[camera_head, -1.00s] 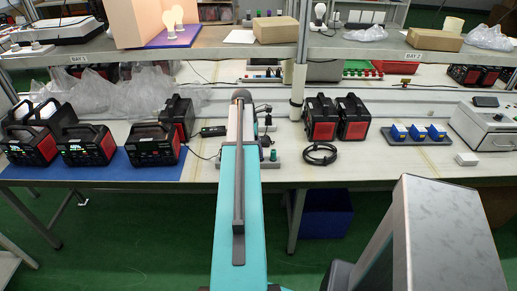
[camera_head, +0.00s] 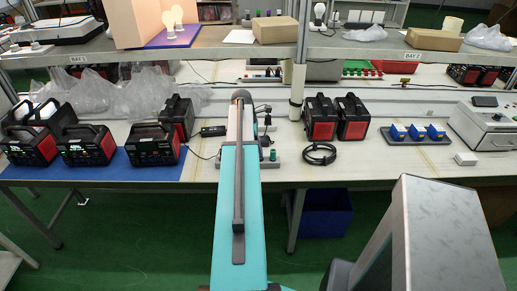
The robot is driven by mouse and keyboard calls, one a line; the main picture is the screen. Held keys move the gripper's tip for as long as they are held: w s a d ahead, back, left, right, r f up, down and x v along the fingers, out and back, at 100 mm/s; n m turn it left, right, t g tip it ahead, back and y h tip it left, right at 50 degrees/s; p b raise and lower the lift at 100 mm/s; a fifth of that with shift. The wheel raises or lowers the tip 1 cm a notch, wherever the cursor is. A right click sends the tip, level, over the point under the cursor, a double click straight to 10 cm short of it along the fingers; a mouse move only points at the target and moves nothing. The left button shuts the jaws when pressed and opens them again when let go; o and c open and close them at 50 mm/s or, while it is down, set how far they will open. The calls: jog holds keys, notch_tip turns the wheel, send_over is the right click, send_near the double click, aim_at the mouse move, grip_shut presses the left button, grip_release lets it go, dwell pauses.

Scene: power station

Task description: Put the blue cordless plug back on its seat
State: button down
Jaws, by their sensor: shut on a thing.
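My teal arm reaches forward over the bench, and its dark far end is at the bench's middle. My gripper is hidden behind the arm, so its fingers and anything in them cannot be seen. A grey strip (camera_head: 263,156) with small upright plugs lies on the bench, partly covered by the arm.
Black and red power units (camera_head: 86,146) stand on a blue mat at left. Two more (camera_head: 321,118) stand right of the arm, with a coiled black cable (camera_head: 320,154) in front. A white post (camera_head: 297,88) and the upper shelf (camera_head: 215,43) stand close by. A grey box (camera_head: 488,125) is at right.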

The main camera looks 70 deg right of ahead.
jog(key=shift+f, duration=0.1)
jog(key=c, duration=1.7)
grip_release()
jog(key=shift+b+v, duration=1.3)
jog(key=shift+v, duration=5.6)
jog(key=shift+w, duration=0.1)
